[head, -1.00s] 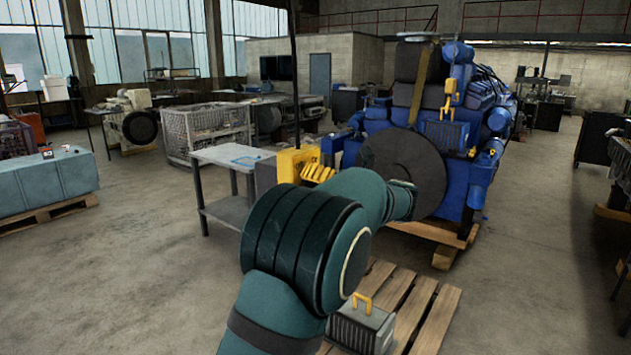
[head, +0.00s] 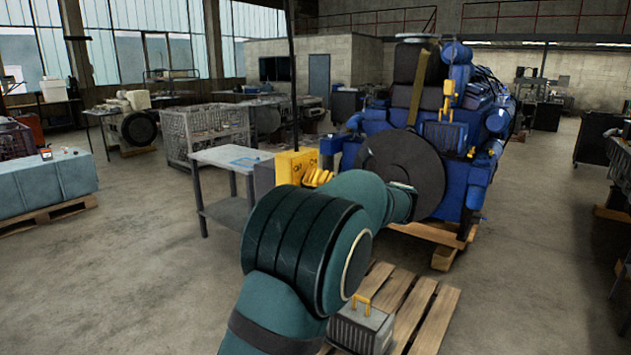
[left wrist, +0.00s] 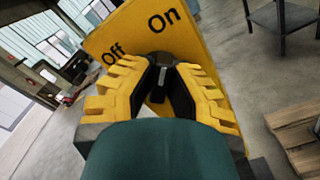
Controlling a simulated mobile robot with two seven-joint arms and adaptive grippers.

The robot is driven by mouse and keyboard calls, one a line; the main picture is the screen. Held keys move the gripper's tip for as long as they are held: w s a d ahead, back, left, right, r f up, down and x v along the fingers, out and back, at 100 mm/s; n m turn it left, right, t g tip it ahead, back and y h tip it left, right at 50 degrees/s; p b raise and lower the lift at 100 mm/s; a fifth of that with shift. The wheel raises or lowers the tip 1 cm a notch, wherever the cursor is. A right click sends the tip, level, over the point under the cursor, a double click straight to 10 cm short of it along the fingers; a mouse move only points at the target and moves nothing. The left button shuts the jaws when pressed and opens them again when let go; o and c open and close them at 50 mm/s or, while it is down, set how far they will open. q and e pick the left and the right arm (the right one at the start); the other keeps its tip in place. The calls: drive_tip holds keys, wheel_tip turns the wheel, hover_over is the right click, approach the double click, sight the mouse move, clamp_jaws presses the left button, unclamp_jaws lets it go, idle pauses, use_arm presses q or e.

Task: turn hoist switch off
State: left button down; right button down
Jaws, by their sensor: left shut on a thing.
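The yellow switch box (head: 291,166) is on the dark upright post in the middle of the head view. Its face (left wrist: 135,30) fills the upper middle of the left wrist view, with "Off" on the left and "On" on the right. My left gripper (head: 318,176) is at the box's front. In the left wrist view its yellow fingers (left wrist: 164,72) close around a dark round switch knob (left wrist: 161,58) below the lettering. The fingers hide part of the knob, so which label it points to is unclear. My right gripper is not in view.
A grey metal table (head: 222,156) stands left of the switch box. The blue engine (head: 475,130) with a dark disc (head: 405,172) stands behind on a pallet, with a yellow hook (head: 448,96) before it. A grey case (head: 361,330) sits on a nearer pallet (head: 427,312).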

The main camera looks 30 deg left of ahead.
use_arm(q)
drive_tip(key=n+p, duration=0.1)
drive_tip(key=n, duration=0.1)
drive_tip(key=n+p, duration=0.1)
drive_tip(key=shift+s+a+r+n, duration=0.1)
drive_tip(key=shift+a+r+n, duration=0.1)
drive_tip(key=shift+n, duration=0.2)
drive_tip(key=shift+n+p, duration=0.45)
drive_tip(key=shift+n, duration=0.45)
drive_tip(key=n, duration=0.2)
drive_tip(key=shift+n, duration=0.4)
drive_tip(key=n, duration=0.3)
drive_tip(key=shift+s+f+n, duration=0.1)
drive_tip(key=shift+n, duration=0.2)
drive_tip(key=n+b, duration=0.3)
drive_tip(key=n, duration=0.2)
drive_tip(key=shift+n, duration=0.3)
